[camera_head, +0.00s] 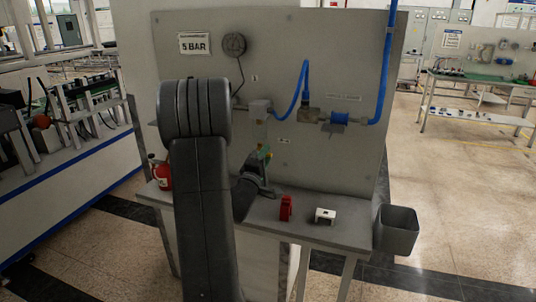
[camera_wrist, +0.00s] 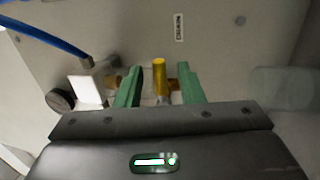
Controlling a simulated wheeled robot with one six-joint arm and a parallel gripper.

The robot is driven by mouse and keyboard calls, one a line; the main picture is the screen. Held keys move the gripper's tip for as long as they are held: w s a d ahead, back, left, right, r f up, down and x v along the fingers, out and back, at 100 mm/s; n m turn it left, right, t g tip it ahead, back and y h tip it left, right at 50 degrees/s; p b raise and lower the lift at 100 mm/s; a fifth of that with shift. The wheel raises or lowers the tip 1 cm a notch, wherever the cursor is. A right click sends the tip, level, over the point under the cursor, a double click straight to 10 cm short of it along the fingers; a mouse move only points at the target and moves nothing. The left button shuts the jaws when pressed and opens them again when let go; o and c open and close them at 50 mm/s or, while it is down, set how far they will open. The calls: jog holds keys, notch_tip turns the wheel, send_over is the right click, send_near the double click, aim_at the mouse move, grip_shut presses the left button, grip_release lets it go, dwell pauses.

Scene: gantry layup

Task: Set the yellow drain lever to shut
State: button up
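The yellow drain lever (camera_wrist: 160,76) shows in the wrist view as a short upright yellow bar on a small brass fitting in front of the grey panel. My gripper (camera_wrist: 158,88) has two green fingers, one on each side of the lever. They stand apart, with a gap visible on both sides of the lever, so it is open and not clamped on it. In the head view my gripper (camera_head: 264,155) is at the panel, below the filter bowl, and my arm partly hides this area. The lever is too small to tell clearly there.
The grey panel (camera_head: 345,75) carries a blue hose (camera_head: 388,70) and a "5 BAR" sign (camera_head: 194,43). On the shelf below stand a red clip-like part (camera_head: 286,207), a white block (camera_head: 325,216) and a red bottle (camera_head: 163,174). A grey bin (camera_head: 397,232) hangs at the right end.

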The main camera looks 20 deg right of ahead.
jog(key=b+v, duration=0.2)
jog(key=v, duration=0.8)
jog(key=shift+s+a, duration=0.2)
jog(key=shift+s, duration=0.1)
jog(key=shift+w, duration=0.1)
jog(key=p+x, duration=0.3)
jog(key=x, duration=1)
jog(key=shift+w+d, duration=0.2)
jog(key=shift+d, duration=0.05)
jog(key=shift+a, duration=0.1)
jog(key=b+v, duration=0.3)
jog(key=v, duration=1)
jog(key=w+d+r+m+p, duration=0.2)
jog(key=w+d+m+p, duration=0.1)
jog(key=w+d, duration=0.4)
jog(key=shift+w+d+m+g+h, duration=0.3)
jog(key=shift+w+d+m+g, duration=0.1)
jog(key=shift+w, duration=1.25)
jog(key=shift+a, duration=0.1)
